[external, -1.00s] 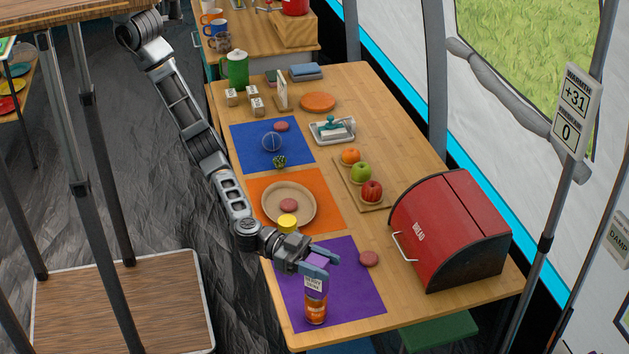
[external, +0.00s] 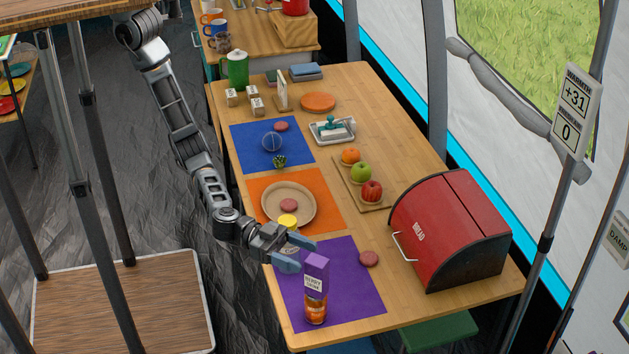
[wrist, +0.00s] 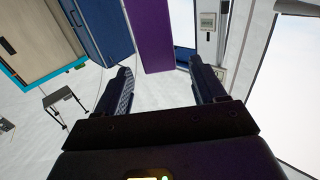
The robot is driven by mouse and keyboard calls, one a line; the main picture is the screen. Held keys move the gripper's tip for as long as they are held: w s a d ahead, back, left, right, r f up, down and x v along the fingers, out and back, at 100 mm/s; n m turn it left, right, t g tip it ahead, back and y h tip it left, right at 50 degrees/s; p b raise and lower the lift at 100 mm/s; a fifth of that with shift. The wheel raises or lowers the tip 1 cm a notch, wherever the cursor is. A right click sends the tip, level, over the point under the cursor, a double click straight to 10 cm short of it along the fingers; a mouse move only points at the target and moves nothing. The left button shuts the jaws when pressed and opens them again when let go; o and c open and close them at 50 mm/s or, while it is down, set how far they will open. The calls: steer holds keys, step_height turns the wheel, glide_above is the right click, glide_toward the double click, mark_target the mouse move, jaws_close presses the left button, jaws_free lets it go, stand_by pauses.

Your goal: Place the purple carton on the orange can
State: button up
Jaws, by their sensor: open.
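The purple carton (external: 315,272), with a white label, stands upright on top of the orange can (external: 316,312). The can stands on the purple mat (external: 350,305) near the table's front end. My gripper (external: 294,256) is open and empty, behind and to the left of the carton and apart from it. In the wrist view the carton (wrist: 150,32) shows as a purple block at the top, beyond the open fingers (wrist: 165,85). The can is not seen in the wrist view.
A jar with a yellow lid (external: 288,222) stands close behind my gripper. A plate (external: 271,209) lies on the orange mat. A red bread box (external: 452,230) stands at the right. A pink round piece (external: 369,258) lies by the purple mat.

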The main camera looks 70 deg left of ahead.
steer(key=shift+v, duration=2.7)
